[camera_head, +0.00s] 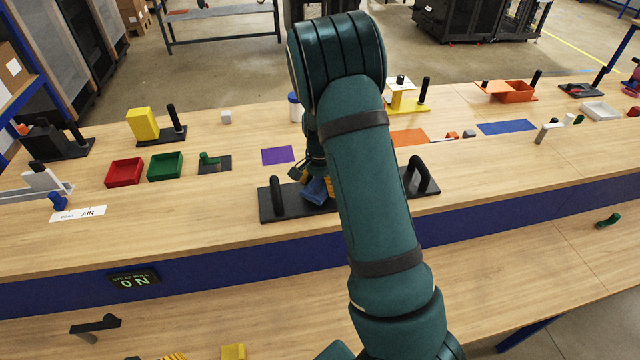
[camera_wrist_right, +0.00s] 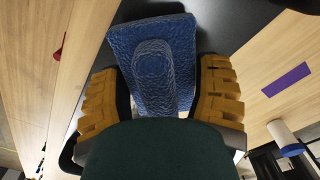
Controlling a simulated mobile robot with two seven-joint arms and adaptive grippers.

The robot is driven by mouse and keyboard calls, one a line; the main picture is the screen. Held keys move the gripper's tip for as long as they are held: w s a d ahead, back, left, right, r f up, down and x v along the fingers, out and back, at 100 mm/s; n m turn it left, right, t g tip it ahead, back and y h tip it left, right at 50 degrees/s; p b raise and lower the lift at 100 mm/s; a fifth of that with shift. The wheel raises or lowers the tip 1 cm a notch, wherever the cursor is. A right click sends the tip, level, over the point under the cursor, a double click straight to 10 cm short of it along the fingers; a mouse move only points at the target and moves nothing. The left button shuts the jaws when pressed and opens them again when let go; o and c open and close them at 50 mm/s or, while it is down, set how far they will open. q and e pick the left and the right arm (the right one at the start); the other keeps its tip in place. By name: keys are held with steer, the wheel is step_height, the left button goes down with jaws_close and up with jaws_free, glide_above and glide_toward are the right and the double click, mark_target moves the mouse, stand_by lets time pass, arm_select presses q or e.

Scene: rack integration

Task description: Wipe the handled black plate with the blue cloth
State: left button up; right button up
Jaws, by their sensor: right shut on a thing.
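The handled black plate (camera_head: 300,212) lies on the wooden table, with an upright black handle near each end. My right arm hides its middle. My right gripper (camera_head: 312,184) is over the left half of the plate, shut on the blue cloth (camera_head: 317,194). In the right wrist view the cloth (camera_wrist_right: 120,42) is a textured blue pad with a raised grip between the yellow fingers (camera_wrist_right: 162,85). The dark plate (camera_wrist_right: 228,22) shows behind it. The cloth appears at the plate's surface, but contact cannot be made out. My left gripper is not in view.
A purple mat (camera_head: 278,155) lies behind the plate, and a white cylinder (camera_head: 295,107) stands farther back. Red (camera_head: 124,172) and green (camera_head: 165,166) trays sit to the left. An orange mat (camera_head: 409,137) lies behind to the right. The table right of the plate is clear.

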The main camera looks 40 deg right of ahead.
steer(key=shift+f+b, duration=0.55)
steer(key=shift+f, duration=0.3)
steer(key=shift+d, duration=0.15)
